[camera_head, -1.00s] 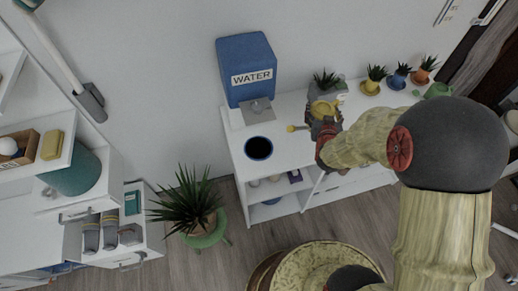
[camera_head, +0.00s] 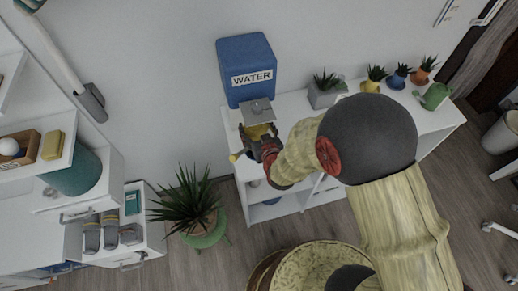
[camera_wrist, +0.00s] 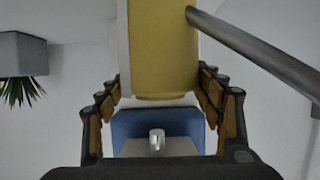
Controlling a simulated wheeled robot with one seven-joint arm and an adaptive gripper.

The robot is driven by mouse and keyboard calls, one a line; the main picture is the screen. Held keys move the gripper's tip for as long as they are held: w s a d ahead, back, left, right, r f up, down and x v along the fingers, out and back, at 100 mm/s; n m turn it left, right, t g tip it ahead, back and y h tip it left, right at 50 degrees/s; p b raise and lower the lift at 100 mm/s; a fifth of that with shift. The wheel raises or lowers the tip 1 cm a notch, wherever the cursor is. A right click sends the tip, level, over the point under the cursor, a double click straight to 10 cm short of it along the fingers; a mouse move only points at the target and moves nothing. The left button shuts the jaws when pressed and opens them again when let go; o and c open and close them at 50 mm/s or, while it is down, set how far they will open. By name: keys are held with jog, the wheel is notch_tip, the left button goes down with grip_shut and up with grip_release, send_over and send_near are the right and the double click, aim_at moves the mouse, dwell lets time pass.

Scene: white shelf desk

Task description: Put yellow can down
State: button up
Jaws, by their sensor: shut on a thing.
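The yellow can (camera_head: 257,132) is a watering can with a long thin spout. My gripper (camera_head: 267,146) is shut on it, over the left part of the white shelf desk (camera_head: 300,112), just in front of the blue water container (camera_head: 246,58). In the wrist view, the can's yellow body (camera_wrist: 163,50) sits between the two fingers, and a grey rod, likely its spout, runs off to the right. I cannot tell whether the can touches the desk top. The dark round spot on the desk is hidden behind the can and gripper.
A grey tap plate (camera_head: 257,112) juts out below the water container. A grey potted plant (camera_head: 325,92), several small coloured pots and a green watering can (camera_head: 434,96) stand along the desk to the right.

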jog(key=s+a+r, duration=0.1)
jog(key=s+a, duration=0.4)
jog(key=a, duration=0.8)
jog(key=s+a+r+m+h, duration=0.1)
jog(key=s+a, duration=0.4)
jog(key=a, duration=0.1)
jog(key=m+h, duration=0.9)
jog(key=h, duration=0.1)
send_near(255, 139)
jog(key=s+a, duration=0.2)
jog(key=s, duration=0.3)
jog(key=shift+n+g, duration=0.3)
jog(key=w+d+b, duration=0.1)
jog(key=w+d, duration=0.1)
jog(key=w, duration=0.3)
jog(key=w+d+b, duration=0.1)
jog(key=w+d, duration=0.1)
jog(key=w, duration=0.3)
jog(key=w+d+b, duration=0.1)
jog(key=w+d, duration=0.2)
jog(key=w, duration=0.2)
jog(key=shift+w+d+f, duration=0.1)
jog(key=shift+w+f, duration=0.1)
jog(key=shift+f, duration=0.1)
jog(key=shift+w+d+b, duration=0.1)
jog(key=shift+b, duration=0.2)
jog(key=shift+f+b, duration=0.9)
jog(key=shift+f, duration=0.8)
jog(key=shift+f, duration=0.15)
